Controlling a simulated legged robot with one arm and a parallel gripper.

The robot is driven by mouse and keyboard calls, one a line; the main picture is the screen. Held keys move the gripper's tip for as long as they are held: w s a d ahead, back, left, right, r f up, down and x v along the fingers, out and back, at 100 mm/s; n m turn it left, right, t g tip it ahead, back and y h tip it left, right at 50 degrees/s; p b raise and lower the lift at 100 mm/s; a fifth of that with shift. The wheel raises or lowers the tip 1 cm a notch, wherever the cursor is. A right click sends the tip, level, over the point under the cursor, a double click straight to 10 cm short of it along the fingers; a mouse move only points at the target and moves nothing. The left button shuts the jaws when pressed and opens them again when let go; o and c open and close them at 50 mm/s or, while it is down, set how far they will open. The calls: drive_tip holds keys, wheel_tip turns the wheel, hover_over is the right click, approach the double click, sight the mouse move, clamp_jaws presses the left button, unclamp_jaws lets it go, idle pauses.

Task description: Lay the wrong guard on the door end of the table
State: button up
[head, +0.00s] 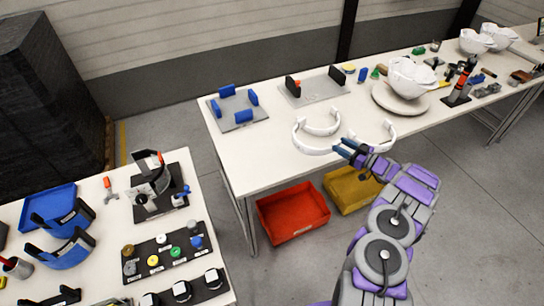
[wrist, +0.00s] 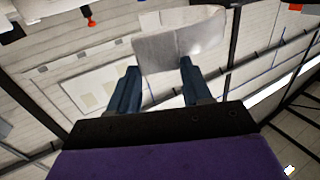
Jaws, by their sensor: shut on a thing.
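My gripper (head: 343,147) is over the front edge of the long white table, shut on a white curved guard (head: 318,151). The guard spreads out to both sides of the fingers, and its middle is partly hidden by them. In the wrist view the guard's pale band (wrist: 178,45) stands between and beyond the two dark blue fingers (wrist: 158,80). Another white curved piece (head: 320,122) shows just behind it. Whether the two touch is hard to tell. The long table (head: 240,165) has bare top at its left end.
A plate with blue blocks (head: 238,108) and one with black uprights (head: 315,88) stand at the back. White shells (head: 410,75) sit on a round stand to the right. Red (head: 293,213) and yellow (head: 352,190) bins are underneath. A second table with blue guards (head: 65,240) stands at left.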

drive_tip(key=shift+n+g+y, duration=0.5)
drive_tip(key=w+a+f, duration=0.1)
drive_tip(key=a, duration=0.4)
drive_tip(key=w+a+f+b, duration=0.1)
drive_tip(key=a+f, duration=0.1)
drive_tip(key=a, duration=0.3)
drive_tip(key=w+a+f, duration=0.1)
drive_tip(key=a, duration=0.4)
drive_tip(key=shift+a+f+b, duration=0.15)
drive_tip(key=shift+f+b, duration=0.15)
drive_tip(key=shift+f, duration=0.05)
drive_tip(key=f, duration=0.1)
drive_tip(key=a+f, duration=0.1)
drive_tip(key=f+b, duration=0.1)
drive_tip(key=shift+a+f, duration=0.3)
drive_tip(key=shift+f, duration=0.1)
drive_tip(key=shift+d+r, duration=0.1)
drive_tip(key=shift+d, duration=0.3)
drive_tip(key=o, duration=0.8)
drive_tip(key=shift+d, duration=0.1)
drive_tip(key=o, duration=0.3)
drive_tip(key=shift+o, duration=0.6)
drive_tip(key=shift+a, duration=0.35)
